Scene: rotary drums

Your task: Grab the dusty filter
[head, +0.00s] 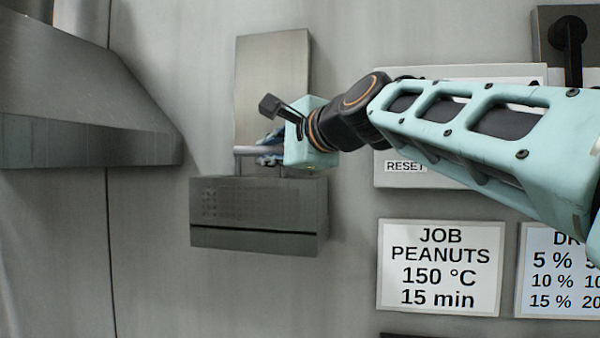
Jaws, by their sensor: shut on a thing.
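The filter (259,207) is a dark grey metal box with a faint perforated patch on its front and a dark line along its lower part. A pale bar handle (246,151) stands above its top. My gripper (268,152) comes in from the right and is shut on this handle. The fingers are small and partly hidden by the light-blue gripper body, so their exact hold is hard to see. The filter looks upright, in front of or against the wall below a tall metal panel (272,82). I cannot tell whether it touches the wall.
A large metal hood or chute (85,95) juts out at the upper left. A panel with a RESET label (405,167) is behind my arm. A JOB PEANUTS sign (440,267) and another sign (560,270) are at the lower right. The wall below the filter is clear.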

